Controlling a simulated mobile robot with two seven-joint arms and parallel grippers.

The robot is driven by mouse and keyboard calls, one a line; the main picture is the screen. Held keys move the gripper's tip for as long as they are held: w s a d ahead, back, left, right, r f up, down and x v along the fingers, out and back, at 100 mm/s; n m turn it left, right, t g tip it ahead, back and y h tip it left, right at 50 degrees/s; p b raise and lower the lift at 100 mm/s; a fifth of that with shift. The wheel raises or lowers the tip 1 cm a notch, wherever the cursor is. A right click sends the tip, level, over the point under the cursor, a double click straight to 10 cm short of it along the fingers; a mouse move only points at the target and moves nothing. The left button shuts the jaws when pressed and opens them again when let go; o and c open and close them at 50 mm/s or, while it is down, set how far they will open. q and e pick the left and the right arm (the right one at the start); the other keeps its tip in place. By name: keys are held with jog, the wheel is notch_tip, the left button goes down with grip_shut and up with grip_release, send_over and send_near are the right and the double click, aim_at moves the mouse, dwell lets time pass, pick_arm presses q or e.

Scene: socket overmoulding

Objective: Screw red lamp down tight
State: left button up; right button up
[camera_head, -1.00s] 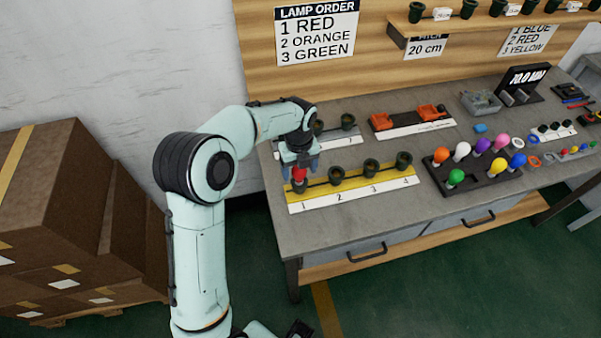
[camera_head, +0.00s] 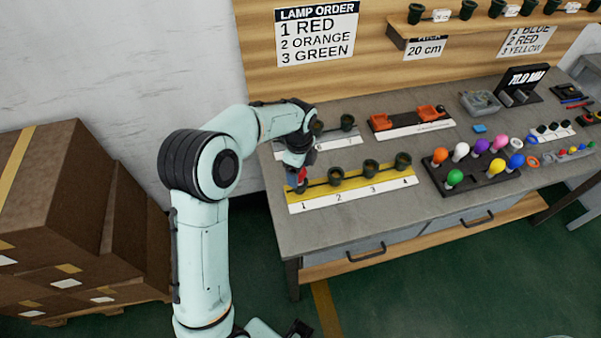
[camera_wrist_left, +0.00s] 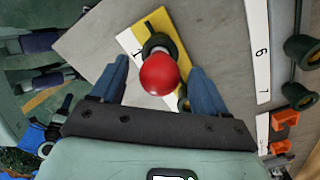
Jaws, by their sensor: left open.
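The red lamp (camera_wrist_left: 159,74) is a round red bulb seated in the dark socket at position 1 of the yellow strip (camera_head: 385,190). In the head view only a little of the red lamp (camera_head: 301,174) shows below my left gripper (camera_head: 300,168). In the left wrist view my left gripper (camera_wrist_left: 160,82) is open, its blue fingers on either side of the lamp with gaps between. My right gripper is not in view.
More dark sockets (camera_head: 371,168) stand along the yellow strip. A grey strip (camera_head: 335,142) with sockets lies behind. A black tray of coloured bulbs (camera_head: 486,184) is to the right. A lamp order sign (camera_head: 315,32) lists red first. Bare table lies in front of the strip.

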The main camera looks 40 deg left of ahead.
pick_arm(q)
jog(key=n, duration=0.7)
jog(key=n+p, duration=0.1)
jog(key=n, duration=0.6)
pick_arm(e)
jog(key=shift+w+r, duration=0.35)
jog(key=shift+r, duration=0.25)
pick_arm(q)
jog(key=shift+c, duration=0.3)
